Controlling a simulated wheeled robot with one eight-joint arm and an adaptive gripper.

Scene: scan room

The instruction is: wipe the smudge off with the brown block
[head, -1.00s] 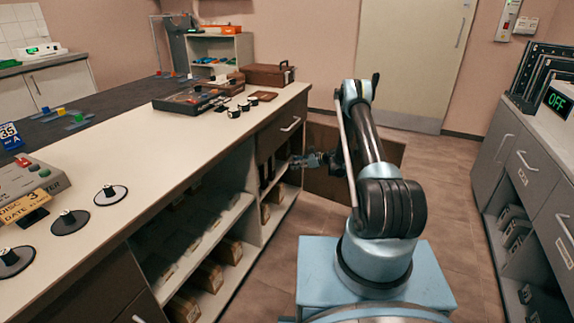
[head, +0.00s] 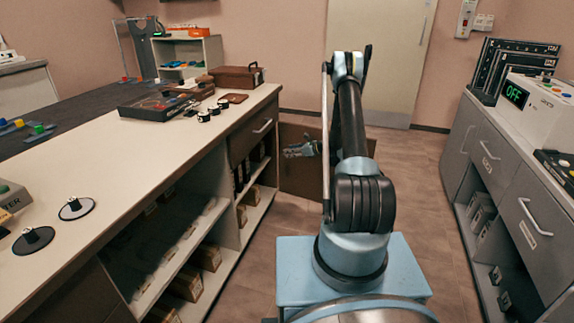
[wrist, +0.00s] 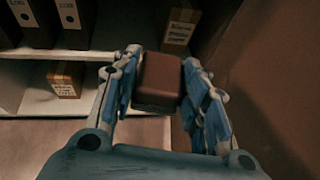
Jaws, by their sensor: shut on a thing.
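My gripper (wrist: 158,90) is shut on the brown block (wrist: 158,80), which sits between its two fingers in the wrist view. In the head view my gripper (head: 303,149) is at the end of the lowered arm, in front of the open brown cabinet door. The block is too small or hidden to make out there. I cannot make out a smudge in either view.
Below are shelves with cartons (wrist: 65,80). The open brown door (head: 300,178) stands into the aisle. Grey cabinets (head: 500,160) line the right. Floor lies between.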

